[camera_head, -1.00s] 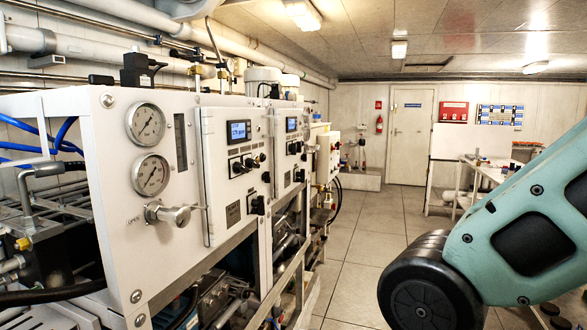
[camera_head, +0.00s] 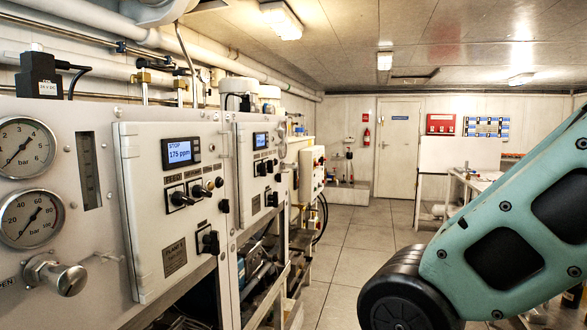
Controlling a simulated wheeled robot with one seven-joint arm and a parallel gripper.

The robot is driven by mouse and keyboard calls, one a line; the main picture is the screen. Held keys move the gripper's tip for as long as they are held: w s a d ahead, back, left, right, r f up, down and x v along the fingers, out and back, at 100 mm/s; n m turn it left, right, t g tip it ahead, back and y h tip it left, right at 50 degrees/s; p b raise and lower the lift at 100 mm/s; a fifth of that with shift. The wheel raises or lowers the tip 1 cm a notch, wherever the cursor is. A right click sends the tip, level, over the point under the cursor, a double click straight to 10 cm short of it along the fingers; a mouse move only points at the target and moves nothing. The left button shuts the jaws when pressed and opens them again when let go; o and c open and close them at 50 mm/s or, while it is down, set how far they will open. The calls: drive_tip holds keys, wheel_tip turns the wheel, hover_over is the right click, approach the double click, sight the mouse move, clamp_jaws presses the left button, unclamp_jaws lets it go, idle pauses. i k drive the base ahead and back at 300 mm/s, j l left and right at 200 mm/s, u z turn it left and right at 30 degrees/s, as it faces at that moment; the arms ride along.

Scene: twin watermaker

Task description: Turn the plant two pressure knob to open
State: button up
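My teal arm with a black joint fills the right side, well apart from the knob. My gripper is out of view.
The near cabinet door (camera_head: 172,200) carries a display (camera_head: 180,151) reading 175 ppm and several black switches. A second similar cabinet (camera_head: 262,175) stands behind it. The tiled aisle (camera_head: 345,265) is clear toward the far door (camera_head: 399,148). A table (camera_head: 475,182) stands at the right.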

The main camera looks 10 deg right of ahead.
sight(295, 166)
drive_tip(key=i+l+u, duration=0.1)
drive_tip(key=i+l, duration=0.9)
drive_tip(key=l, duration=0.2)
drive_tip(key=u, duration=0.05)
